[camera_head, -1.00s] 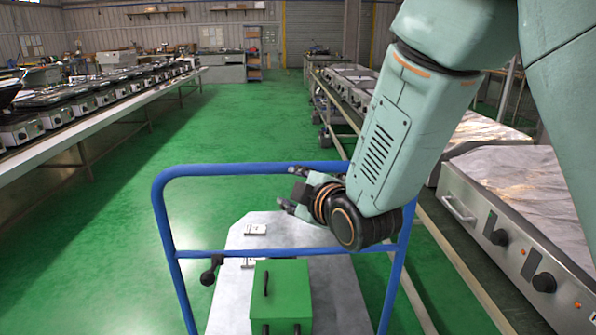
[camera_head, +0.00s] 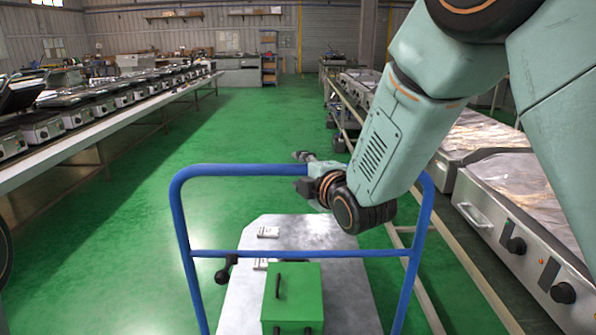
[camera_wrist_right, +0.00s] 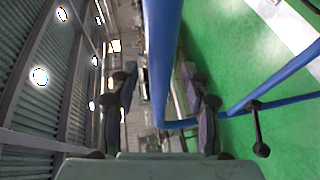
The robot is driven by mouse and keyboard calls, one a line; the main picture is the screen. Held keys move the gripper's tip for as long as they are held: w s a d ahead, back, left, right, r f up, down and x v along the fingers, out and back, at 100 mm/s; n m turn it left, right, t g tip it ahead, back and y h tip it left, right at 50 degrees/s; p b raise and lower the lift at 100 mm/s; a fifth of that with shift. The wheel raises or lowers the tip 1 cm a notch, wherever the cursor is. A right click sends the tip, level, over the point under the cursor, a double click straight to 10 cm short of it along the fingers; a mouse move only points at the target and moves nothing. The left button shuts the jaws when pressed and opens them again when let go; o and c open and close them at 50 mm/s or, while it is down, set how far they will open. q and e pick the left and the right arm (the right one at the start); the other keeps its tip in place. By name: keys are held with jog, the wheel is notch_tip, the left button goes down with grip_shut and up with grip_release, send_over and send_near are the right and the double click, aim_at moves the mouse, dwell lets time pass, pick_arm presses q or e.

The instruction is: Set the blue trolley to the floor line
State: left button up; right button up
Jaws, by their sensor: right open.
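The blue trolley's tube handle (camera_head: 240,171) stands upright in the head view, above its pale grey deck (camera_head: 345,292). My right gripper (camera_head: 302,170) is at the handle's top rail, with one finger above it and one below. In the right wrist view, the blue rail (camera_wrist_right: 162,50) runs between the two spread fingers of my right gripper (camera_wrist_right: 163,105). The gripper is open, and I see no clear grip on the rail. My left gripper is not in view. I cannot pick out the floor line clearly.
A green box (camera_head: 297,295) sits on the trolley deck. A long bench (camera_head: 75,143) with several appliances runs along the left. Large metal appliances (camera_head: 520,230) line the right, close to my right arm. Open green floor (camera_head: 255,125) lies ahead between the rows.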

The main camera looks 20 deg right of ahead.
jog(key=shift+d+x, duration=0.25)
jog(key=shift+x, duration=0.8)
jog(key=shift+a, duration=0.1)
jog(key=shift+c, duration=0.2)
jog(key=shift+w, duration=0.1)
jog(key=c, duration=0.3)
grip_shut()
